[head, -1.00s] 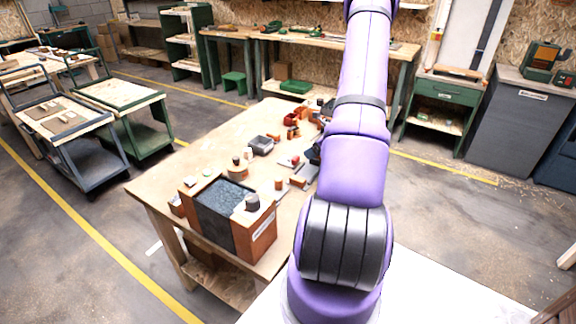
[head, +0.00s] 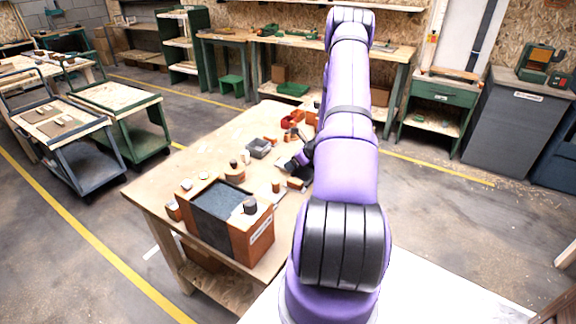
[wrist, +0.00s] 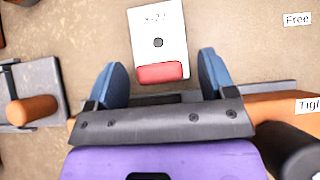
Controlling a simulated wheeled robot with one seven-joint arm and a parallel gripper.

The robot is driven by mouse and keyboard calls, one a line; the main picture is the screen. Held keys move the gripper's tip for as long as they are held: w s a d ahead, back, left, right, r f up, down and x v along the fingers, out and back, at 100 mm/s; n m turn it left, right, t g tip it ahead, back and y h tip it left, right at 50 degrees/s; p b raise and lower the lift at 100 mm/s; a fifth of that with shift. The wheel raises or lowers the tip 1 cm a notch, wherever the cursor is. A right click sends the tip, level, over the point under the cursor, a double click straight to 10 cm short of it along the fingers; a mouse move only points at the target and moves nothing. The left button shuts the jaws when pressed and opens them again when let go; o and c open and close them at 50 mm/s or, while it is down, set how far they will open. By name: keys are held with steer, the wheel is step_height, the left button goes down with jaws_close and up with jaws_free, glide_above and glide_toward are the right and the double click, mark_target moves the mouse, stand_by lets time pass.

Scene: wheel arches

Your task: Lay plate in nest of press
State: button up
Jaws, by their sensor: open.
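My gripper (wrist: 162,62) is open in the wrist view, its two blue-grey fingers apart. Between and beyond the fingertips lies a flat white plate-like piece (wrist: 157,28) with a dark round spot and a red block (wrist: 160,73) at its near end. I cannot tell whether the fingers touch it; nothing is gripped. In the head view my gripper (head: 292,162) is low over the table, left of my purple arm. I cannot tell for certain which piece is the press or its nest.
A grey fixture (wrist: 57,80) with an orange cylinder is left of my gripper. An orange block labelled "Tight" (wrist: 290,105) and a black cylinder (wrist: 288,150) are right. A large wood-sided bin (head: 262,232) stands at the table's (head: 150,185) front. Several small parts lie farther back.

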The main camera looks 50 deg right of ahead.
steer(key=c, duration=0.8)
